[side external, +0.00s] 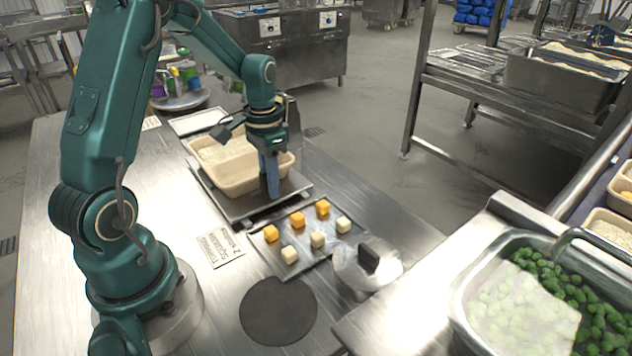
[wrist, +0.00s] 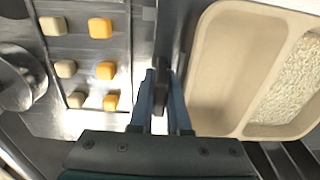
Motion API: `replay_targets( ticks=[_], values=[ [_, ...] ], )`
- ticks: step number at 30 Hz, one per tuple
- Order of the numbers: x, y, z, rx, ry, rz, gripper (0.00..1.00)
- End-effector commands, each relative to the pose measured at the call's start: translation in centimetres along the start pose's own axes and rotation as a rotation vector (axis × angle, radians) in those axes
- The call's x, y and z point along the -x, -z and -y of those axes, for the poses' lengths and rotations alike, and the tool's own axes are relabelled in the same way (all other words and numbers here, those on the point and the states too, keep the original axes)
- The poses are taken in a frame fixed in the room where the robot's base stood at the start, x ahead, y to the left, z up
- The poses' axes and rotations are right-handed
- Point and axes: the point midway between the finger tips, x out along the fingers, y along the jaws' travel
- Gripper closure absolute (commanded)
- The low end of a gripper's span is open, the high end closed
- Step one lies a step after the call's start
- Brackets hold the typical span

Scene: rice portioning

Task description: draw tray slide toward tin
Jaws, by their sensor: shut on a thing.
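A beige two-compartment tray (side external: 243,182) sits on a flat metal slide (side external: 297,184). In the wrist view the tray (wrist: 215,55) has rice (wrist: 295,80) in its right compartment; the compartment nearer my gripper looks empty. My gripper (side external: 269,186) points down at the slide's near edge, beside the tray. In the wrist view my gripper (wrist: 161,82) is shut on a dark upright piece, which looks like the slide's handle (wrist: 160,93). A round metal tin (side external: 367,272) with a dark-knobbed lid stands at the near right of the bench. Part of the tin shows in the wrist view (wrist: 18,85).
A flat metal tray (side external: 305,250) with several orange and pale cubes lies between the slide and the tin. A dark round mat (side external: 278,311) and a printed label (side external: 221,247) lie nearby. A sink of green vegetables (side external: 590,305) is at the right.

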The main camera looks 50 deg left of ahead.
Motion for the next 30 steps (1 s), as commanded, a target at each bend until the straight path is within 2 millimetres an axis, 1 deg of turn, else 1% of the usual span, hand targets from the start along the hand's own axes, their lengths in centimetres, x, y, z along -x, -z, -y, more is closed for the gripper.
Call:
replay_targets(
  ticks=[3,10,11,12,25,28,30],
  values=[
    [0.1,0.1,-0.5,0.0,0.002,-0.007,1.0],
    [0.1,0.1,-0.7,-0.001,-0.003,-0.003,1.0],
    [0.1,0.1,-0.7,-0.001,-0.003,-0.002,0.81],
    [0.1,0.1,-0.7,-0.001,-0.004,-0.002,0.72],
    [0.1,0.0,-0.5,0.0,0.0,-0.002,0.72],
    [0.7,0.1,-0.4,0.0,0.001,-0.005,0.72],
    [1.6,0.1,-0.4,0.0,0.003,-0.007,0.72]
  ],
)
